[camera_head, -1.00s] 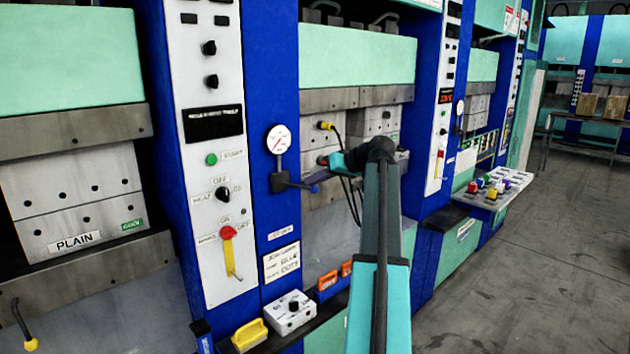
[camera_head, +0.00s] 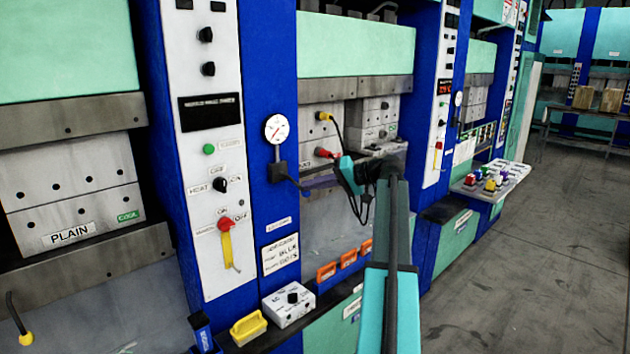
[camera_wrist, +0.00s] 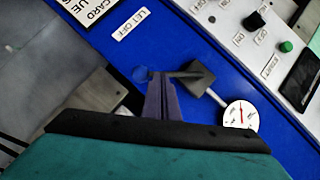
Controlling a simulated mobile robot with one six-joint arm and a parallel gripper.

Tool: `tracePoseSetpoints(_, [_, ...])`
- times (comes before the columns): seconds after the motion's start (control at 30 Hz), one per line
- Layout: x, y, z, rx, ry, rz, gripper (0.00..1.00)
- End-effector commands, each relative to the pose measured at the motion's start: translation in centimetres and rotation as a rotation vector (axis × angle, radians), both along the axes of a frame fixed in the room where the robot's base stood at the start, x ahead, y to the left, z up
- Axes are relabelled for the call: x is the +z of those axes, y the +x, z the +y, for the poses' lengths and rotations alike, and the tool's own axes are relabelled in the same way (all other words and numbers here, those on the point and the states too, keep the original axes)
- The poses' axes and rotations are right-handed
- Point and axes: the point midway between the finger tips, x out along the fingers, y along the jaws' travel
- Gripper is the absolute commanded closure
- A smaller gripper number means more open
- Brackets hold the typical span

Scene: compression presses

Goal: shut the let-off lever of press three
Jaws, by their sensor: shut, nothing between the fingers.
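The let-off lever is a thin dark bar on a black valve block (camera_head: 278,172) under a round white gauge (camera_head: 276,129), on a blue column. In the wrist view the bar (camera_wrist: 172,74) points left from its block (camera_wrist: 196,78), near the "LET OFF" label (camera_wrist: 131,24). My gripper (camera_head: 305,185) is shut and empty, its dark purple fingers at the lever's free end. In the wrist view the fingertips (camera_wrist: 158,80) lie right against or just over the bar; I cannot tell whether they touch. No press number is readable.
A white control panel (camera_head: 210,180) with knobs and a red-and-yellow lever (camera_head: 227,240) stands left of the column. Below are a yellow block (camera_head: 248,327), a white box (camera_head: 289,303) and orange handles (camera_head: 348,258). Open floor (camera_head: 520,260) lies to the right.

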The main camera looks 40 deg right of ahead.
Motion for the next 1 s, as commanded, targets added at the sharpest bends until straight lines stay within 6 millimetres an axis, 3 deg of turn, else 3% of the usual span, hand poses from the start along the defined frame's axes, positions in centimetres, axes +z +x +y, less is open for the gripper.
tracePoseSetpoints(0.6, [-3.2,0.5,4.0,0.012,0.539,-0.002,1.00])
tracePoseSetpoints(1.0, [-3.4,0.6,4.9,0.011,0.529,-0.002,1.00])
